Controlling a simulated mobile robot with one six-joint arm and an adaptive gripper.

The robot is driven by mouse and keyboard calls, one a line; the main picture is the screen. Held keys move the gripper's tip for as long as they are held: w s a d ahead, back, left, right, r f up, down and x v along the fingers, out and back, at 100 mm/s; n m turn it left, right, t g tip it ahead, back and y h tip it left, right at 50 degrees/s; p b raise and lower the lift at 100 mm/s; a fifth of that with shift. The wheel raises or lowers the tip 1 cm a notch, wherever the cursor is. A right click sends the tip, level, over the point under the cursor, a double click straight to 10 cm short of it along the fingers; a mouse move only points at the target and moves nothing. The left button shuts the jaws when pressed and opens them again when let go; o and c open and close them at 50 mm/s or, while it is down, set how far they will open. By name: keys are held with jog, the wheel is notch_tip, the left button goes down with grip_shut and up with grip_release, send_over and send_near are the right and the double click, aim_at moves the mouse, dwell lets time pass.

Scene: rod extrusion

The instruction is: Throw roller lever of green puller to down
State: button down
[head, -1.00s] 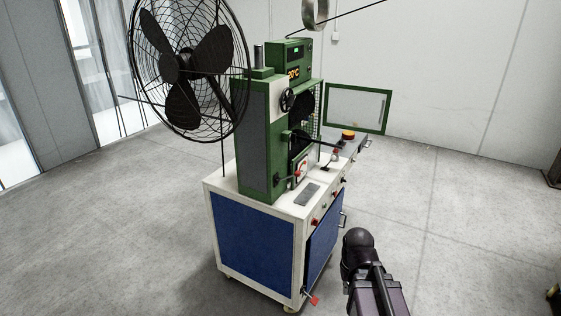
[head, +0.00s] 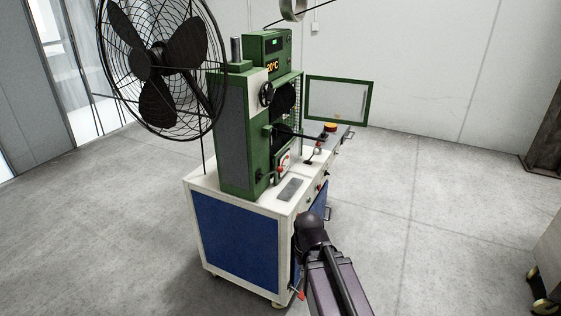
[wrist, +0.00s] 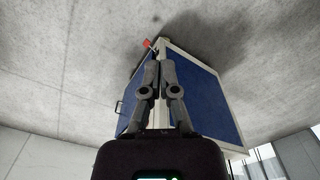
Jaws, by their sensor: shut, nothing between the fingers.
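The green puller (head: 240,140) stands on a white and blue cabinet in the head view. A black lever (head: 300,135) sticks out to the right from its front, roughly level. I cannot tell for sure whether this is the roller lever. A round black handwheel (head: 266,94) sits above it. My gripper (wrist: 159,57) shows in the wrist view, its two grey fingers close together and empty, in front of the blue cabinet. In the head view my arm covers the cabinet's front right corner and the fingers are hidden. My gripper is well below the lever.
A large black fan (head: 160,65) stands at the puller's left. An open green-framed door (head: 338,100) reaches out to the right. A red-tipped handle (head: 301,295) is low on the cabinet; it also shows in the wrist view (wrist: 147,43). The floor to the right is mostly clear.

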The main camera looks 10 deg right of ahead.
jog(key=w+d+r+n+y+p, duration=0.1)
jog(key=w+r+n+p, duration=0.2)
jog(key=w+r+p, duration=0.4)
jog(key=w+d+r+n+t+y+p, duration=0.1)
jog(key=w+r+p, duration=0.7)
jog(key=w, duration=1.5)
jog(key=w+d+r+n+y+p, duration=0.1)
jog(key=w+r+n+p, duration=0.4)
jog(key=w, duration=1)
notch_tip(320, 180, up, 4)
jog(key=shift+w+f+n+y+p, duration=0.1)
jog(key=shift+w+n+y+p, duration=0.2)
jog(key=shift+y+p, duration=0.7)
jog(key=shift+f, duration=0.1)
jog(key=shift+s+d+f+b+x, duration=0.25)
jog(key=shift+d+b+x, duration=0.15)
jog(key=shift+b+x, duration=1.7)
jog(key=shift+s+d+f+b+x, duration=0.15)
jog(key=shift+s+d+b+x, duration=0.2)
jog(key=shift+b+x, duration=1.75)
jog(key=shift+s+d+f+b+x, duration=0.25)
jog(key=shift+d+b+x, duration=0.2)
jog(key=shift+b+x, duration=1.65)
jog(key=shift+a+f, duration=0.1)
jog(key=shift+a, duration=0.1)
jog(key=shift+s+d+b, duration=0.1)
jog(key=shift+b, duration=0.2)
